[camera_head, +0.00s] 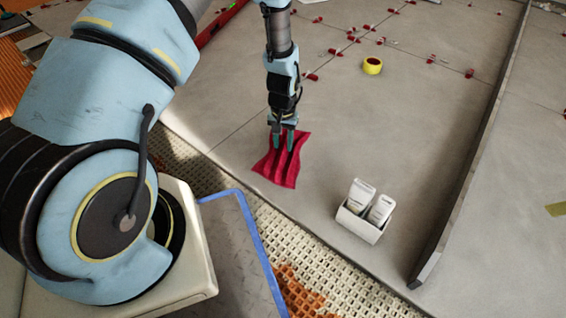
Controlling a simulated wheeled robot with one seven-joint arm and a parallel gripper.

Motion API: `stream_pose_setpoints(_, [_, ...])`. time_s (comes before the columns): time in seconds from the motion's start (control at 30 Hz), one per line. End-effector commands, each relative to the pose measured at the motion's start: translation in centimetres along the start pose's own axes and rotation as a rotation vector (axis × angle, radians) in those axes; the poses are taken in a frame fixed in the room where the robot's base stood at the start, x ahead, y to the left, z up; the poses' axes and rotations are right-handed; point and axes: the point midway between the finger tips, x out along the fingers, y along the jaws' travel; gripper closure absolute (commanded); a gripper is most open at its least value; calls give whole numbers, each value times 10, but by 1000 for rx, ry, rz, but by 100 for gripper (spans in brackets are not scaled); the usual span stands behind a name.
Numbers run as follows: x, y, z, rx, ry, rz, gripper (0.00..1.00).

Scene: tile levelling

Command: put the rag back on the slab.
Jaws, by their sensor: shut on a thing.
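The rag (281,163) is a crumpled red cloth, at the middle of the head view. My gripper (284,145) points down over it, with its fingertips shut on the rag's upper middle. The rag hangs or lies spread below the fingers, at the front left edge of the slab (325,120). The slab is a large grey tiled surface. I cannot tell whether the rag's lower edge touches the slab.
A white box with two white tubes (364,215) stands right of the rag. A yellow tape roll (372,65) lies farther back, near several red levelling clips (311,77). A long grey bar (470,150) runs along the right. A blue-edged platform (240,230) is at the front.

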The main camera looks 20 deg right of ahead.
Motion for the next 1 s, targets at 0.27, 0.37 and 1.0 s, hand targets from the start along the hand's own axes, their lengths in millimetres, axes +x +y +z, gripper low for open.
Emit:
stream_pose_setpoints(0.27, [36,0,0,-1,-1,0,100])
stream_pose_setpoints(0.37, [55,0,0,-1,-1,0,100])
stream_pose_setpoints(1.0, [69,0,0,0,0,0,45])
